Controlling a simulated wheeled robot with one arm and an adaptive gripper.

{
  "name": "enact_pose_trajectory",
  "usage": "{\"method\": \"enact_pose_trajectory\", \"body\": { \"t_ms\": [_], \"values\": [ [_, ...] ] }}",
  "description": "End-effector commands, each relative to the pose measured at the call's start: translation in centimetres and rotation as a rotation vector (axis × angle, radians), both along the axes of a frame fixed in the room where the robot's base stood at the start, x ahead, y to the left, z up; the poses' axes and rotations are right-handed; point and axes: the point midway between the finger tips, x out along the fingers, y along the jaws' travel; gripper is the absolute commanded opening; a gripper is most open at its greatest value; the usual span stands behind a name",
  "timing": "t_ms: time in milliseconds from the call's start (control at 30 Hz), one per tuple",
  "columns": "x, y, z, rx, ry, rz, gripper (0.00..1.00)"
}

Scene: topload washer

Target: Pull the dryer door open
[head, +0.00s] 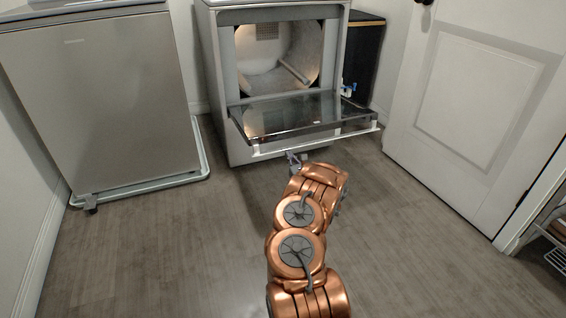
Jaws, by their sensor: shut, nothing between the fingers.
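The dryer (218,75) stands at the back centre, with its lit drum (272,62) in view. Its door (300,115) is hinged at the bottom and hangs open, lowered to about level, its dark glass facing up. The pale front edge of the door (318,143) points toward me. My gripper (294,159) is just below and in front of that edge, at the end of my copper arm. It is shut and looks empty. It is small and partly hidden by my wrist, and I cannot tell whether it touches the door.
A grey washer (105,105) stands at the left on a pale base (150,184). A dark cabinet (364,55) is right of the dryer, with a small blue and white item (348,90) beside it. A white room door (475,95) is at the right.

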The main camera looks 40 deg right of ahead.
Motion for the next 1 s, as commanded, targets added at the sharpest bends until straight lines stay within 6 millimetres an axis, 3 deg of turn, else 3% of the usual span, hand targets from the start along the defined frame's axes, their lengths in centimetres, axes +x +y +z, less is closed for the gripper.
{"method": "enact_pose_trajectory", "body": {
  "t_ms": [133, 367, 767, 1000],
  "values": [
    [0.0, -0.1, 2.0, -0.002, -0.006, -0.002, 0.00],
    [0.0, 0.0, 3.0, 0.002, -0.002, -0.001, 0.00],
    [0.0, 0.1, 3.0, 0.001, -0.002, 0.000, 0.00],
    [-0.2, 0.1, 1.4, 0.002, -0.001, -0.002, 0.00]
  ]
}}
